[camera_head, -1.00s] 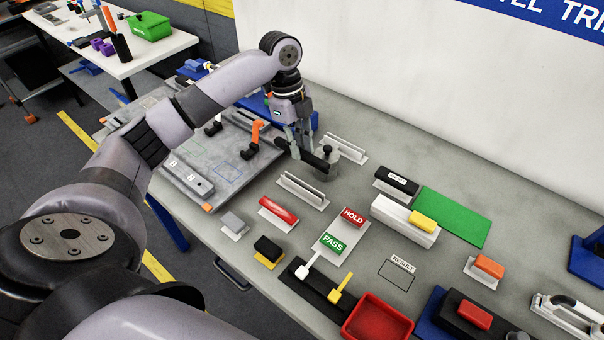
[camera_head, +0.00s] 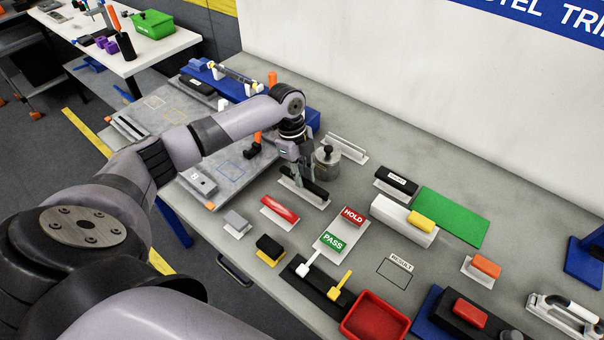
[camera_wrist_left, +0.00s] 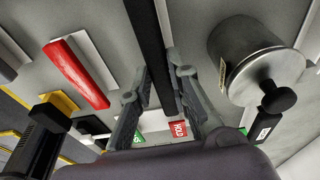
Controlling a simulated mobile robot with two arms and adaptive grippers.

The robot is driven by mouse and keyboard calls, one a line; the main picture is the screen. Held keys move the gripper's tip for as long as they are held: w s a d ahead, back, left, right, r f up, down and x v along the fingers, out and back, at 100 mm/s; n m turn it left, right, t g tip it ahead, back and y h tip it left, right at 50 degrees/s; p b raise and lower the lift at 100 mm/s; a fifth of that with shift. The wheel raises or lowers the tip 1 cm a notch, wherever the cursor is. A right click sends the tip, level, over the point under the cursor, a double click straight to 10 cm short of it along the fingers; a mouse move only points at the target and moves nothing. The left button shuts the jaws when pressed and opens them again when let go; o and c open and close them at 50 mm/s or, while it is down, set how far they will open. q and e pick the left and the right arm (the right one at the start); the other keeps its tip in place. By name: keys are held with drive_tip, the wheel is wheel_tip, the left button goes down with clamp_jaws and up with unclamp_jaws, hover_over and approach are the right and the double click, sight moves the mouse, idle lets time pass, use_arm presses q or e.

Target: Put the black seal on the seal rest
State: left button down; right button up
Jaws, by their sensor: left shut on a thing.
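The black seal (camera_head: 316,190) is a long black bar held in my left gripper (camera_head: 304,176). In the left wrist view the black seal (camera_wrist_left: 148,40) runs between the two fingers of the left gripper (camera_wrist_left: 165,100). The seal rest (camera_head: 312,201) is a narrow pale channel on the bench. The seal is over it and roughly lined up with it in the head view. A pale strip of the rest (camera_wrist_left: 164,18) shows beside the seal. I cannot tell whether the seal touches the rest. My right gripper is out of view.
A metal cylinder with a black knob (camera_head: 326,163) stands close to the right of the gripper. An empty clear-and-white holder (camera_head: 345,148) is behind it. A red bar (camera_head: 281,209) lies in front, near the HOLD/PASS plate (camera_head: 338,234). The grey fixture plate (camera_head: 226,166) is to the left.

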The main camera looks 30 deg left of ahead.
use_arm(q)
drive_tip(key=shift+f, duration=0.15)
drive_tip(key=c, duration=1.5)
unclamp_jaws()
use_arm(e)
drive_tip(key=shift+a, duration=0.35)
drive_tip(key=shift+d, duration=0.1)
use_arm(q)
drive_tip(key=shift+r, duration=0.2)
drive_tip(key=shift+a+r, duration=0.1)
drive_tip(key=shift+r, duration=0.2)
drive_tip(key=r, duration=0.3)
drive_tip(key=a+r+b, duration=0.1)
drive_tip(key=r, duration=0.3)
drive_tip(key=a+r+b, duration=0.1)
drive_tip(key=r, duration=0.3)
drive_tip(key=shift+w+a+r, duration=0.1)
drive_tip(key=shift+w, duration=0.05)
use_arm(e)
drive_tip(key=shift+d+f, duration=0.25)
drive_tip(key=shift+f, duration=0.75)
